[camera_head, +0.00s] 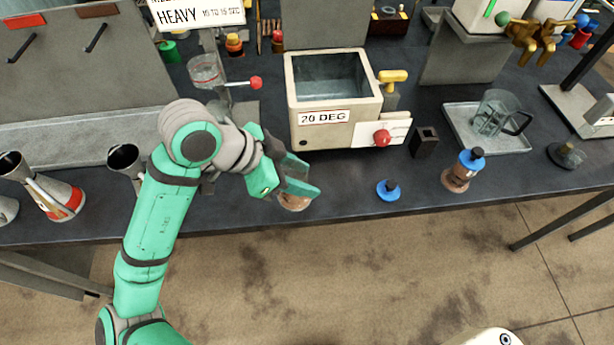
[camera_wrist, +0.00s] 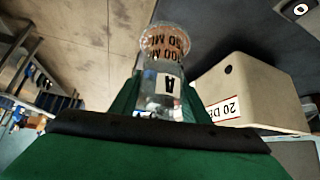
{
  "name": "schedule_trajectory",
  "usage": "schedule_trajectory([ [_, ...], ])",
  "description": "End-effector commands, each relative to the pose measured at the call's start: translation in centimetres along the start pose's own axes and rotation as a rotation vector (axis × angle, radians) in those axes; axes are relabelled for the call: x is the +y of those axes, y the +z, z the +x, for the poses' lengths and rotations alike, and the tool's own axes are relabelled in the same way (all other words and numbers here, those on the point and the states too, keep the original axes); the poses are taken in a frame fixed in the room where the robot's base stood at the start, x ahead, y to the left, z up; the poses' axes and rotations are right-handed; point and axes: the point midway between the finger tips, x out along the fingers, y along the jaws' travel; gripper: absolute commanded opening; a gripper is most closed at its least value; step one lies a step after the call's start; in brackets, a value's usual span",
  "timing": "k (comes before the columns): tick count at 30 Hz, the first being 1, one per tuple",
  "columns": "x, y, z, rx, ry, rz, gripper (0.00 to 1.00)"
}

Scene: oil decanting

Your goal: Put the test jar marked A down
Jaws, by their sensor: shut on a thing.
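My gripper (camera_head: 302,176) is shut on the test jar marked A (camera_head: 295,202), at the front of the dark bench, left of centre. The jar is clear, with a brownish lower part showing below the fingers. In the wrist view the jar (camera_wrist: 165,75) stands between the fingers, with a black A on a white label and volume marks. No cap shows on it. The fingers hide much of it in the head view. I cannot tell whether its base touches the bench.
A bath box marked 20 DEG (camera_head: 310,140) stands just behind my gripper. To the right are a loose blue cap (camera_head: 388,190), a small black block (camera_head: 423,142), a blue-capped jar (camera_head: 458,180) and a tray (camera_head: 515,143) with a glass jug (camera_head: 492,115). Metal cups (camera_head: 124,160) stand left.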

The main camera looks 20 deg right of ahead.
Motion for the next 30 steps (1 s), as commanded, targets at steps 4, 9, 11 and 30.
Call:
schedule_trajectory([
  [4,-2.2,0.3,2.6,-0.001,0.002,-0.003,0.15],
  [9,-3.9,1.0,5.0,-0.001,0.0,-0.003,0.15],
  [11,-4.2,1.1,5.6,0.0,0.0,-0.001,0.15],
  [30,-5.3,3.4,9.5,-0.001,-0.001,-0.001,0.15],
])
